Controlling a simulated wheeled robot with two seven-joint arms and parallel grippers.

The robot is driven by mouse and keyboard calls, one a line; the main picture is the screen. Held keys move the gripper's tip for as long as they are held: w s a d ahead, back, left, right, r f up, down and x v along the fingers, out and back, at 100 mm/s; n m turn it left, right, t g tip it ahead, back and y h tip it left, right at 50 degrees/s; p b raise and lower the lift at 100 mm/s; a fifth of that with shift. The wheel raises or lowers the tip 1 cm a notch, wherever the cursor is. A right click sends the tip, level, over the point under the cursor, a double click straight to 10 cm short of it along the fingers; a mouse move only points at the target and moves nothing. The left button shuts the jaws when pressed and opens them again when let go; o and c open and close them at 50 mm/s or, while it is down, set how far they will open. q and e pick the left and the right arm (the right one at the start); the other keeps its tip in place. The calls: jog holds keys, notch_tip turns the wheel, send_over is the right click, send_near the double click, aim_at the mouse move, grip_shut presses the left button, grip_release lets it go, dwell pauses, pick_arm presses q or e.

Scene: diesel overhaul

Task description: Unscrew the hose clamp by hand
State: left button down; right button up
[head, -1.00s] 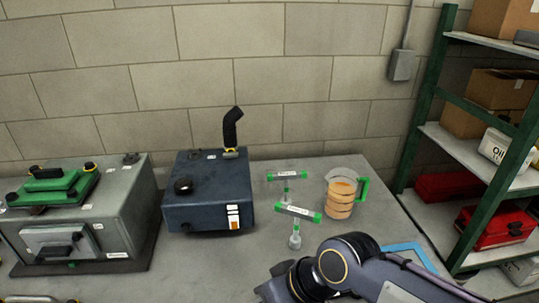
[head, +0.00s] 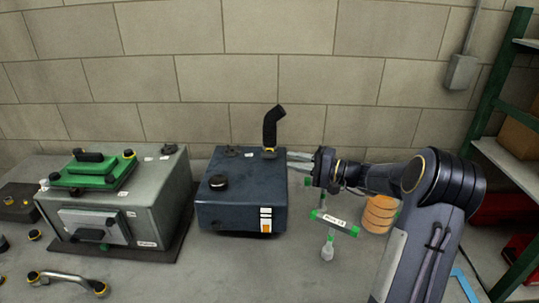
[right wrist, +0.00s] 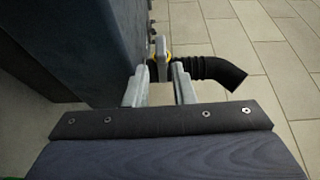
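The hose clamp (head: 269,153) is a yellow band with a grey tab around the foot of the black bent hose (head: 274,127). The hose stands on the back right of the dark blue tank (head: 240,195). My right gripper (head: 289,160) points left beside the tank, with its fingertips close to the clamp. In the right wrist view its two grey fingers (right wrist: 159,68) are apart, with the clamp (right wrist: 162,50) between or just beyond their tips. I cannot tell whether they touch it. My left gripper is not in view.
A grey box with a green top (head: 150,205) stands left of the tank. A green-tipped T-shaped tool (head: 333,222) and a jug of amber liquid (head: 379,213) stand right, partly behind my right arm. A curved handle (head: 68,280) lies front left. The back wall is close behind the tank.

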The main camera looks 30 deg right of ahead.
aim_at(275, 157)
jog(key=p+x, duration=0.2)
jog(key=x, duration=0.4)
jog(key=shift+a, duration=0.2)
grip_shut()
